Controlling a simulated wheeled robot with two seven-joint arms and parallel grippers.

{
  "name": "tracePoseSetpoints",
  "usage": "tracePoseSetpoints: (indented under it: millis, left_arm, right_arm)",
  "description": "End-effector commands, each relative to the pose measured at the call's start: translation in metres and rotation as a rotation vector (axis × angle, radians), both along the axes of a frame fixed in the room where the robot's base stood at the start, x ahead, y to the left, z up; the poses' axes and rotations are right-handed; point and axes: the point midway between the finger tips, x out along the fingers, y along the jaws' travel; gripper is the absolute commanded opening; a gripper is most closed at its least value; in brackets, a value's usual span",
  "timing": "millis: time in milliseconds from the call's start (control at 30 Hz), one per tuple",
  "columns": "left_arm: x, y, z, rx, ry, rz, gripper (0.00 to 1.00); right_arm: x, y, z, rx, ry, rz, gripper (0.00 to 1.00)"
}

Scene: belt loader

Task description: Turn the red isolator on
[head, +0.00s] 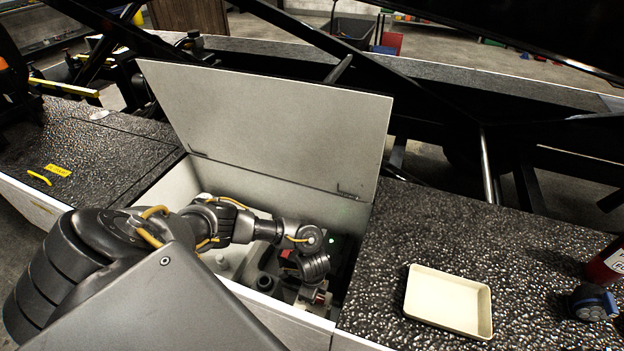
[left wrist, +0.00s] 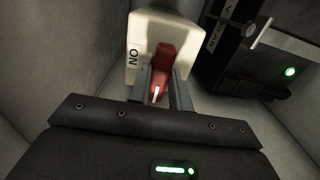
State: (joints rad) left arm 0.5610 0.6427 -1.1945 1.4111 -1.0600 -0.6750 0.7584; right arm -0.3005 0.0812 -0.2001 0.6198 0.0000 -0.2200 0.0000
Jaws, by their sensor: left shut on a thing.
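The red isolator (left wrist: 162,62) is a red handle on a pale box (left wrist: 143,32) with "ON" lettered on its left side in the left wrist view. A white mark shows on the handle's near end. My left gripper (left wrist: 163,95) has one finger on each side of the handle and is shut on it. In the head view my left arm reaches down into the open compartment, and my left gripper (head: 318,297) is low at its right end. The arm hides much of the isolator there. My right gripper is in neither view.
The compartment's pale lid (head: 270,120) stands open behind the arm. A dark unit with a green light (left wrist: 290,71) and a metal key-like lever (left wrist: 258,32) is right of the isolator. A cream tray (head: 448,301) lies on the deck, with a blue-grey object (head: 592,303) beside it.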

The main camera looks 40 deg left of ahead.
Motion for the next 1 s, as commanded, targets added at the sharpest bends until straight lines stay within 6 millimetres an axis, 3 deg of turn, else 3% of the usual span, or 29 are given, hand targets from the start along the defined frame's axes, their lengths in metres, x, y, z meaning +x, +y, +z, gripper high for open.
tracePoseSetpoints:
  millis: [367,1000]
  left_arm:
    - [-0.001,0.0,-0.001,0.001,0.002,-0.159,0.0]
    - [-0.002,-0.001,-0.002,0.0,0.004,-0.758,0.0]
  right_arm:
    - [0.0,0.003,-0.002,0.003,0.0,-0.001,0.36]
    - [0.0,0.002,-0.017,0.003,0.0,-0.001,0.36]
